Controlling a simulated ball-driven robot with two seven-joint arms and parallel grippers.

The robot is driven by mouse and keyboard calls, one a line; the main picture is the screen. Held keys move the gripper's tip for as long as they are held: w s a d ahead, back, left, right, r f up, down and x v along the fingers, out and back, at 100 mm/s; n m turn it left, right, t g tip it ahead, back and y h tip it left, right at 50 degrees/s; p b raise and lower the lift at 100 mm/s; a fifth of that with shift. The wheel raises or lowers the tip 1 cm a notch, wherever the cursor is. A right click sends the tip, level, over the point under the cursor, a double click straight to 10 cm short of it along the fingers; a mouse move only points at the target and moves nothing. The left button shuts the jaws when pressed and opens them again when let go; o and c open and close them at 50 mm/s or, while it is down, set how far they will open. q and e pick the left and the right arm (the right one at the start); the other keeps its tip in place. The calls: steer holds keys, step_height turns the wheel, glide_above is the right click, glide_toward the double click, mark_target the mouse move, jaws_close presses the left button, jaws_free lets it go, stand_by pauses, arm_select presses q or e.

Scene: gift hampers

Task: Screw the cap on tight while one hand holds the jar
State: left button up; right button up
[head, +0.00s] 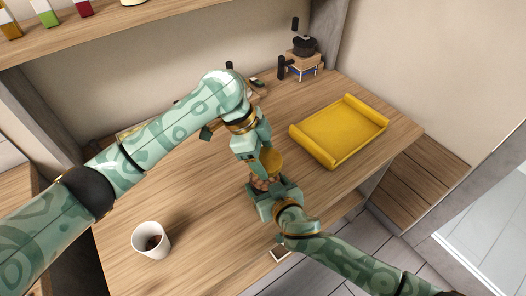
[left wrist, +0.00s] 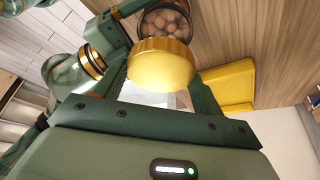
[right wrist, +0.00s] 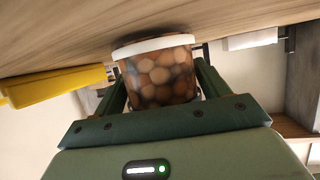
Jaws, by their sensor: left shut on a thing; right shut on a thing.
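A round yellow cap (head: 271,160) is held in my left gripper (head: 260,158), which is shut on it. The cap fills the middle of the left wrist view (left wrist: 160,66). A clear jar (head: 260,184) full of round brown things is held in my right gripper (head: 270,192), shut around its sides. In the left wrist view the jar's open mouth (left wrist: 166,20) shows beyond the cap, partly covered by it. The cap is off the jar, above it and close; the exact gap is unclear. The right wrist view shows the jar's side (right wrist: 160,76) and a white band.
A yellow tray (head: 340,132) lies empty on the wooden table at the right. A white cup (head: 151,240) with something dark inside stands at the front left. A dark-topped device (head: 302,58) stands at the back. Bare table lies between cup and grippers.

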mark_target(265, 181)
stand_by(0.3)
arm_select(q)
steer(key=shift+f, duration=0.9)
steer(key=shift+f, duration=0.4)
steer(key=shift+s+a+f, duration=0.1)
steer(key=shift+a+f, duration=0.05)
steer(key=shift+f, duration=0.5)
arm_select(e)
steer(key=shift+s+a+r, duration=0.1)
steer(key=shift+a, duration=0.05)
arm_select(q)
steer(key=shift+r, duration=0.5)
steer(key=shift+r, duration=0.15)
arm_select(e)
steer(key=shift+w+d, duration=0.2)
arm_select(q)
steer(key=shift+d+r, duration=0.2)
steer(key=shift+r, duration=0.2)
stand_by(0.3)
steer(key=shift+f, duration=0.5)
arm_select(e)
steer(key=shift+s, duration=0.1)
